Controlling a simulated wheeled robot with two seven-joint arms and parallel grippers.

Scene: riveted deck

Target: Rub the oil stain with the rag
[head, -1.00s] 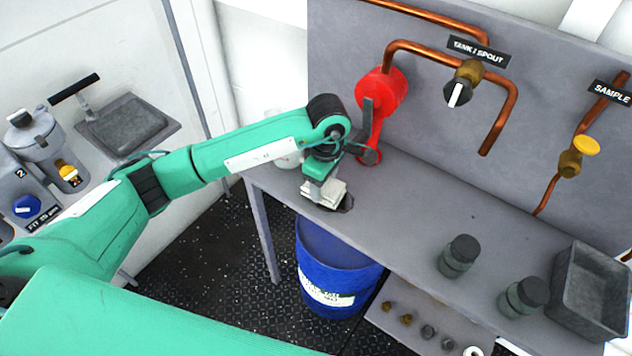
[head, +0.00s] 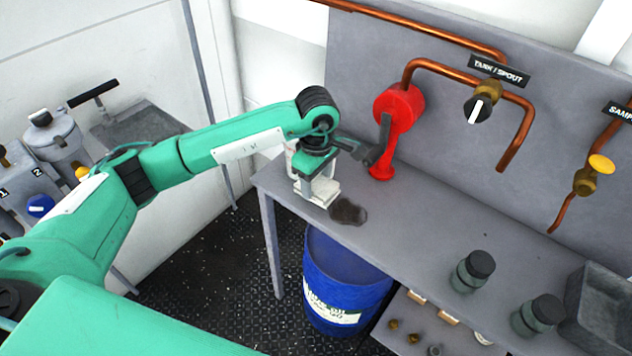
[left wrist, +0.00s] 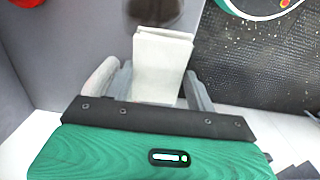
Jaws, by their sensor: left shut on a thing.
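My left gripper (head: 318,186) is shut on a folded whitish rag (head: 322,194) at the left end of the grey bench. The rag also shows between the fingers in the left wrist view (left wrist: 162,65). The dark oil stain (head: 347,212) lies on the bench top just right of and in front of the rag. The stain also shows beyond the rag's end in the left wrist view (left wrist: 153,10). I cannot tell whether the rag touches the bench. My right gripper is not in view.
A red spouted fixture (head: 399,108) stands behind the gripper, close to it. Two dark jars (head: 473,271) and a grey bin (head: 602,300) are further right. A blue drum (head: 340,285) stands below the bench. The bench middle is clear.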

